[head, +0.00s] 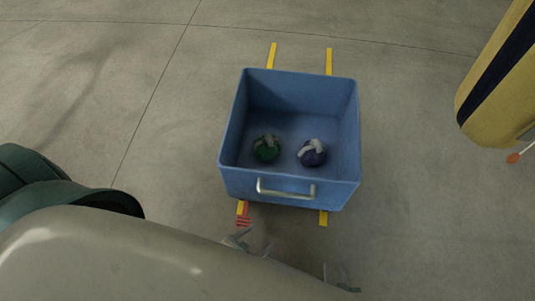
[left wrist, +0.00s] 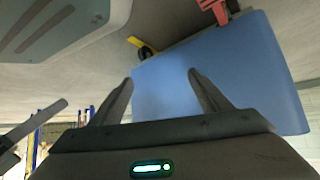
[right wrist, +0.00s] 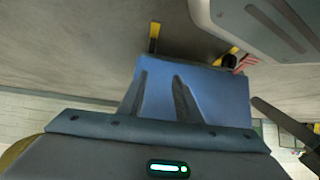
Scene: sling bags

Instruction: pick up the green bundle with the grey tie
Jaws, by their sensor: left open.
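The green bundle (head: 267,149) with a grey tie on top lies on the floor of a blue bin (head: 290,184), left of a navy bundle (head: 312,153) with a light grey tie. My left gripper (head: 238,240) is outside the bin, near its front left corner; in the left wrist view its fingers (left wrist: 160,88) are spread with nothing between them. My right gripper (head: 341,278) is outside the bin, in front of its right side; in the right wrist view its fingers (right wrist: 161,84) are apart and empty. Both wrist views show a blue bin wall, and the bundles are hidden there.
The bin has a metal handle (head: 286,189) on its front wall and stands among yellow floor strips (head: 329,61). A red striped mark (head: 243,220) lies by its front left corner. A yellow and black object (head: 495,75) stands at the right. Floor left of the bin is clear.

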